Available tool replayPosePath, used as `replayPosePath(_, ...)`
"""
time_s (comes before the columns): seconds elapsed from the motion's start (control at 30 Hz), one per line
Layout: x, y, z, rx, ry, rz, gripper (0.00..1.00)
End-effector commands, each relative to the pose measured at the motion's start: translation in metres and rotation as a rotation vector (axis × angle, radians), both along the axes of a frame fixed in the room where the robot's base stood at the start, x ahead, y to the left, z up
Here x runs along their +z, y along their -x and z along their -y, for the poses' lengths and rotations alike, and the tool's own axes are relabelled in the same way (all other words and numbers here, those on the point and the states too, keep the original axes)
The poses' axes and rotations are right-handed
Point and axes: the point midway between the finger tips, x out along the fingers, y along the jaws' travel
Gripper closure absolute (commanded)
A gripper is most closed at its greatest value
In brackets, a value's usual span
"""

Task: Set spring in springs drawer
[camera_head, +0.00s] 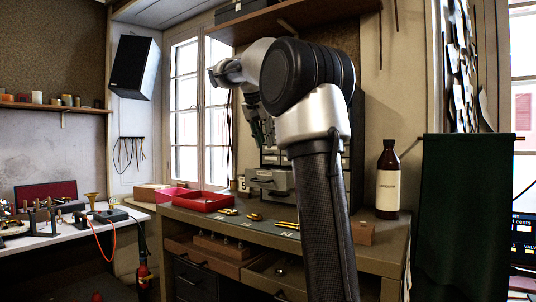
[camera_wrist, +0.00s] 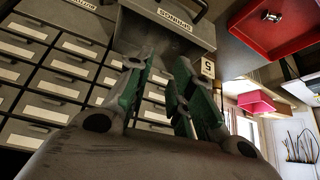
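The springs drawer (camera_wrist: 196,38) is pulled out of a cabinet of small grey drawers in the wrist view, its label upside down there. In the head view an open grey drawer (camera_head: 268,182) sticks out from the cabinet, below my gripper (camera_head: 259,132). In the wrist view my gripper (camera_wrist: 162,68) points at the springs drawer, its green-padded fingers apart with a gap between them. I see no spring between the fingers, and the inside of the drawer is mostly hidden. My arm covers part of the cabinet in the head view.
The workbench (camera_head: 230,222) carries a red tray (camera_head: 203,202), several brass parts, and a brown bottle (camera_head: 388,180) at the right. A wooden shelf (camera_head: 290,20) hangs above. A white table (camera_head: 60,235) with tools stands at the left.

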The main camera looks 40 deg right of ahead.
Motion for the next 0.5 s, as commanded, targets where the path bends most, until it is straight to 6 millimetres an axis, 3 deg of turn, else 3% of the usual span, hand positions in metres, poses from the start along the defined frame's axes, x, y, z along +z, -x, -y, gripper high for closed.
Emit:
replayPosePath(0.27, 0.000, 0.011, -0.010, 0.036, -0.006, -0.011, 0.78)
replayPosePath(0.37, -0.016, 0.038, -0.032, 0.150, -0.023, -0.044, 0.78)
replayPosePath(0.5, -0.071, 0.109, -0.082, 0.425, -0.056, -0.110, 0.78)
